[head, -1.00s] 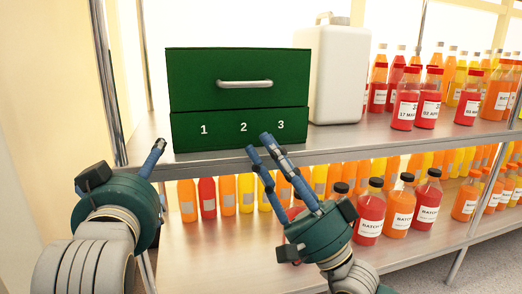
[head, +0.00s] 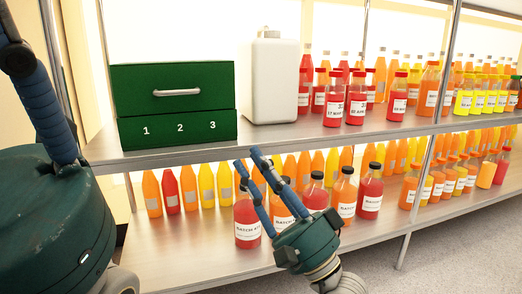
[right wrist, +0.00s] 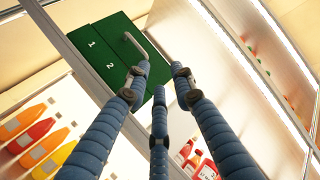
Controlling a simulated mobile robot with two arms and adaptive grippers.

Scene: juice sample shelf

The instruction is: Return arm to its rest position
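My right gripper (head: 248,160) is in front of the lower shelf, its blue fingers pointing up and left. The fingers are spread and nothing is held between them; the right wrist view (right wrist: 159,76) also shows them apart and empty. My left gripper (head: 40,110) is large and close at the left edge, with a green body and a blue finger pointing up. Its fingertips are cut off by the frame, so its opening cannot be judged. A green drawer box (head: 172,108) marked 1, 2, 3 stands on the upper shelf, beyond the right gripper's fingertips.
A white canister (head: 270,85) stands beside the green box. Bottles with red (head: 357,105) and orange juice fill the upper shelf's right. Labelled batch bottles (head: 369,190) stand on the lower shelf (head: 190,240), close by the right gripper. A metal post (head: 425,165) rises at right.

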